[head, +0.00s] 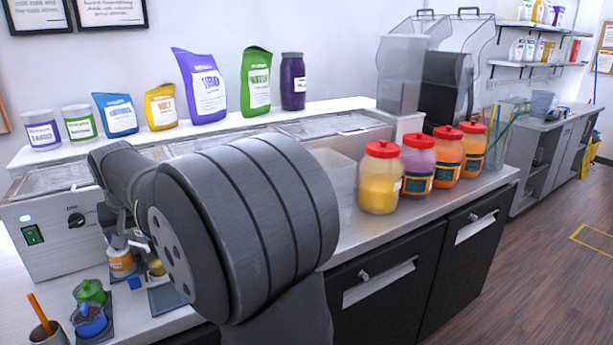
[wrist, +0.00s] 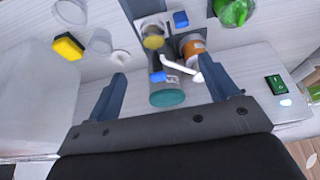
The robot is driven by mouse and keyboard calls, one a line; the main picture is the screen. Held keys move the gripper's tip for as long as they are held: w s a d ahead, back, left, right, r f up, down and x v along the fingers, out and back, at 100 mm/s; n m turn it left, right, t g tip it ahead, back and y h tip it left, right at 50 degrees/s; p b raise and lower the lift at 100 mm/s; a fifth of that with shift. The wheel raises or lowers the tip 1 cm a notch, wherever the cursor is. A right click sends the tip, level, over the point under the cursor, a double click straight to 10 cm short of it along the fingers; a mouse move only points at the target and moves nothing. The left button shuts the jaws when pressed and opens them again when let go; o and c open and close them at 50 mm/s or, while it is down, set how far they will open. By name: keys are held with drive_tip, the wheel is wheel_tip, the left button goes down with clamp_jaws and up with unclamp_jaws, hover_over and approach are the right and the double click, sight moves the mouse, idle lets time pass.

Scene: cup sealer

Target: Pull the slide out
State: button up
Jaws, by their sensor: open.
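The cup sealer shows in the wrist view, with a white lever (wrist: 182,66), a teal disc (wrist: 167,97), a yellow-topped round part (wrist: 153,38) and a grey base. An orange cup (wrist: 193,46) with a white label stands beside it. A small blue block (wrist: 181,20) sits by the base; it also shows in the head view (head: 135,282). I cannot tell for certain which part is the slide. My gripper (wrist: 162,72) is open and empty, with its fingers on either side of the sealer in the picture. My arm hides part of the sealer in the head view.
A yellow sponge (wrist: 68,47) lies left in the wrist view. A box with a green switch (head: 33,235) stands behind. Several red-lidded jars stand right on the counter.

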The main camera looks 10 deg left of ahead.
sight(133, 277)
drive_tip(key=s+a, duration=0.1)
drive_tip(key=s, duration=0.1)
drive_tip(key=s+a, duration=0.1)
drive_tip(key=shift+s+a+r, duration=0.1)
drive_tip(key=shift+a+r, duration=0.2)
drive_tip(key=c, duration=0.7)
drive_tip(key=shift+s+a+f, duration=0.1)
drive_tip(key=shift+s+a, duration=0.05)
drive_tip(key=shift+a, duration=0.05)
drive_tip(key=shift+c, duration=0.8)
drive_tip(key=x, duration=1.7)
clamp_jaws()
